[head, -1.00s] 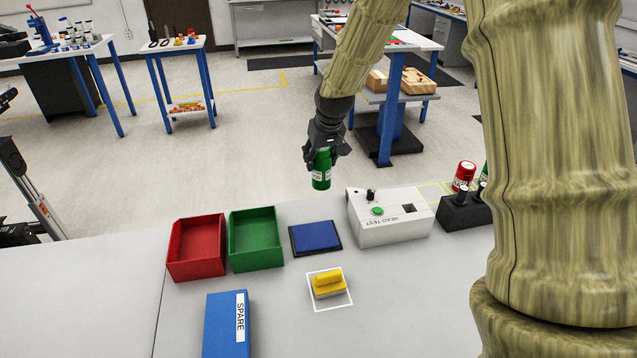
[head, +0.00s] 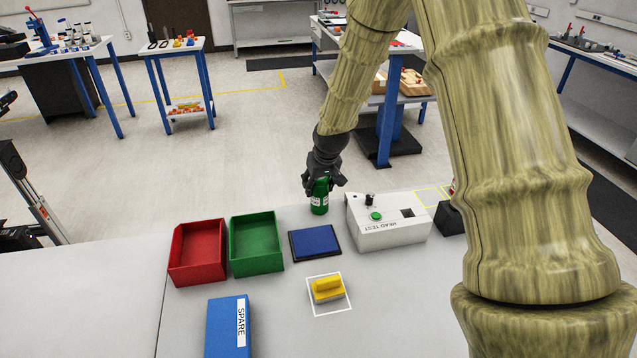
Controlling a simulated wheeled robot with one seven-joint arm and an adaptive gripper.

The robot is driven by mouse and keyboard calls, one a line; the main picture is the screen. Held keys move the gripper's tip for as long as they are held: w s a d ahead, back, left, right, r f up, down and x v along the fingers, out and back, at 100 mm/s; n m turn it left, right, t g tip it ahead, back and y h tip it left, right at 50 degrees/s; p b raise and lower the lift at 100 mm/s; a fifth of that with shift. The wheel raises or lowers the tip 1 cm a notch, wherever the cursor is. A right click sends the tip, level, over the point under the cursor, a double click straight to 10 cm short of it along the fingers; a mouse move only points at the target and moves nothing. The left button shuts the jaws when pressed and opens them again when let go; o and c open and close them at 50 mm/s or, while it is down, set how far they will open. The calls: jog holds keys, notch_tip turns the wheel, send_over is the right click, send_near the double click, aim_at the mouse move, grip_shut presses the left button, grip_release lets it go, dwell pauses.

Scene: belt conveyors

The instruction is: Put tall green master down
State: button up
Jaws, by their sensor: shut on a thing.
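The tall green master (head: 319,207) is a green cylinder with a white label, upright in my gripper (head: 321,187). My gripper points down and is shut around its upper part.
A red bin (head: 197,278) and a green bin (head: 256,265) stand left of the pad. A yellow block (head: 327,289) sits in a white outlined square in front. A blue SPARE box (head: 222,335) lies at the front left. A yellow outline marks the table behind the HEAD TEST box.

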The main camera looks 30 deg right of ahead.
jog(key=o, duration=1.3)
jog(key=shift+f, duration=0.15)
jog(key=shift+o, duration=0.2)
jog(key=b+v, duration=0.2)
jog(key=v, duration=1)
